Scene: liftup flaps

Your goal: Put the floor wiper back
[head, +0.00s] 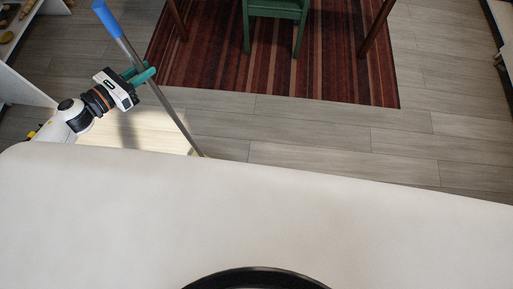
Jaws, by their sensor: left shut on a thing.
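The floor wiper (165,103) shows as a thin grey metal pole with a blue handle end (107,17). It stands tilted, its top toward the upper left and its lower part running down to the right. My left gripper (143,76), with green fingers, is shut on the pole below the blue part. The wiper's lower end is hidden behind my own white body. My right gripper is not in view.
A striped red rug (300,75) lies ahead with a green chair (277,10) and brown wooden legs on it. A white shelf (22,88) with small items stands at the left. Grey plank floor (310,135) is clear at centre and right.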

